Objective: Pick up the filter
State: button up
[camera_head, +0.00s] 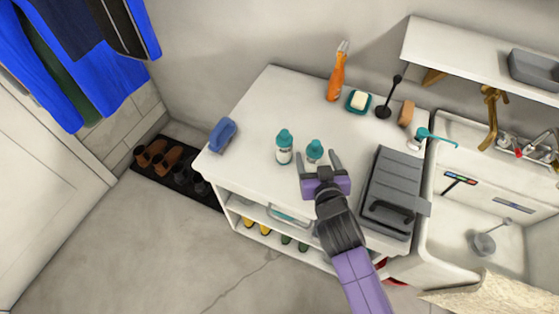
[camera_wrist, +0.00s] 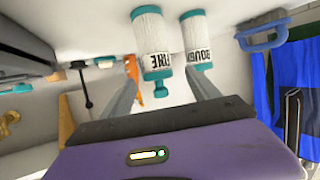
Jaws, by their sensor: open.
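Two small white filters with teal ends stand side by side on the white cabinet top. The right one (camera_head: 314,151) is just beyond my gripper (camera_head: 317,160); its label looks like "FINE" in the wrist view (camera_wrist: 152,42). The left one (camera_head: 284,147) is a little apart from it, and its label looks like "ROUGH" in the wrist view (camera_wrist: 196,38). My gripper is open and empty, its fingers pointing toward the right filter. The teal end of that filter lies roughly between the fingertips in the wrist view. I cannot tell whether they touch.
A grey toolbox (camera_head: 392,185) stands close to the right of my gripper. A blue object (camera_head: 222,134) sits at the left edge. The cabinet top's middle left is clear.

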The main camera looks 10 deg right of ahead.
aim_at(316, 159)
jog(key=shift+s+d+f+m+g, duration=0.15)
jog(key=shift+f, duration=0.25)
jog(key=shift+s+d+f+m+g, duration=0.15)
jog(key=shift+f, duration=0.2)
jog(key=shift+a+x, duration=0.2)
jog(key=shift+x, duration=1.6)
jog(key=shift+p+x, duration=0.5)
jog(key=shift+x, duration=1.55)
grip_shut()
